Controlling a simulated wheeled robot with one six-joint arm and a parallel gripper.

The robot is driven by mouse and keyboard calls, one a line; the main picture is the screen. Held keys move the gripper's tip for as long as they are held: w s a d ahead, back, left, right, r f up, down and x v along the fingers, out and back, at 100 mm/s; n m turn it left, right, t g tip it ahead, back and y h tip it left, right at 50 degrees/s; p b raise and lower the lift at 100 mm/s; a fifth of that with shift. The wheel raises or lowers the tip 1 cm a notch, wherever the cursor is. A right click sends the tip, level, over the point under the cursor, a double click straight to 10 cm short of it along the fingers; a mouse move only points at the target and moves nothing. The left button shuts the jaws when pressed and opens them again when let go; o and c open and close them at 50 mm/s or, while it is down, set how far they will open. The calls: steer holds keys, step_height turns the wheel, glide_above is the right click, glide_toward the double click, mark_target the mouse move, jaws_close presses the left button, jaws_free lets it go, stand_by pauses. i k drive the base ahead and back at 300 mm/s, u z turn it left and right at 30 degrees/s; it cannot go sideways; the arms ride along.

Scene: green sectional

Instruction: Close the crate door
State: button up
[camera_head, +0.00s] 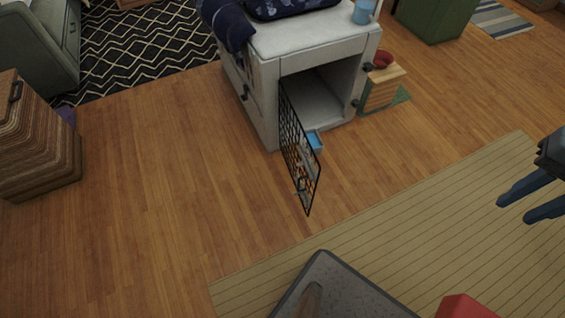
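The crate (266,102) is a pale box-shaped pet crate at the upper middle, with its dark opening facing me. Its black wire mesh door (299,150) is hinged at the left side of the opening and stands wide open, swung out toward me over the wood floor. My gripper (522,203) is at the right edge, partly cut off by the frame. Its two dark blue-grey fingers point left and are spread apart, with nothing between them. It is well to the right of the door and not touching it.
A small blue object (315,140) lies behind the door near the opening. A wooden box (383,88) with a red bowl (383,60) stands right of the crate. A striped tan mat (440,220) covers the lower right. A brown suitcase (38,140) stands at left. Floor left of the door is clear.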

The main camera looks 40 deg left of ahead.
mark_target(305, 147)
steer(key=u, duration=1.6)
steer(key=i, duration=0.5)
steer(key=k, duration=0.7)
steer(key=u, duration=0.5)
steer(key=i, duration=0.45)
steer(key=z, duration=0.05)
